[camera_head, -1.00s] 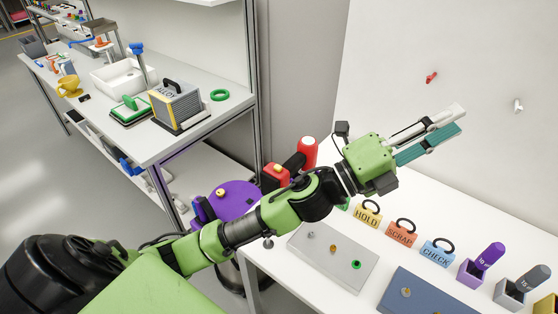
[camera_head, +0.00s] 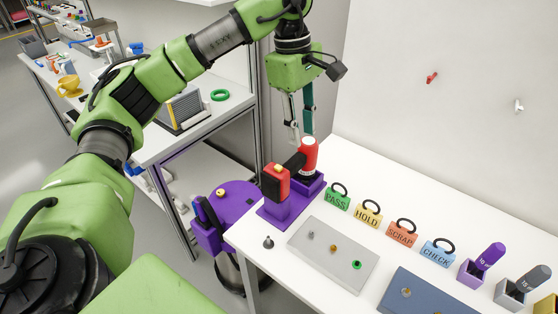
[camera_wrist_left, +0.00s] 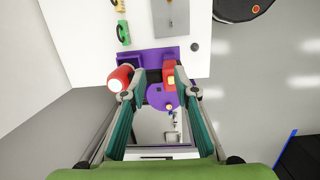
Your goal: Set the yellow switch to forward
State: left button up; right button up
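I cannot tell for sure which part is the yellow switch. A small yellow-orange knob (camera_head: 333,249) stands on a grey plate (camera_head: 318,262), between a grey and a green one. A yellow piece (camera_head: 281,168) also tops a red block (camera_head: 272,184) on a purple base (camera_head: 283,211); it shows in the left wrist view (camera_wrist_left: 171,80). My left gripper (camera_head: 300,132) points down above this base's back side, near a red cylinder (camera_head: 310,156). Its teal-padded fingers (camera_wrist_left: 164,98) are apart with nothing between them. My right gripper is out of view.
Tags PASS (camera_head: 336,199), HOLD (camera_head: 368,214), SCRAP (camera_head: 401,233) and CHECK (camera_head: 436,253) stand in a row. A blue plate (camera_head: 430,300) lies at the front. A white wall (camera_head: 440,150) rises behind the table. A shelf bench (camera_head: 150,145) stands at the left.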

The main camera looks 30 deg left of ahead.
pick_arm(q)
jog(key=r+y, duration=0.1)
jog(key=r, duration=0.1)
send_over(279, 167)
jog(key=shift+n+y, duration=0.3)
notch_tip(279, 167, down, 14)
jog(key=shift+w+r+p, duration=0.1)
jog(key=shift+p, duration=0.7)
jog(key=shift+c, duration=0.4)
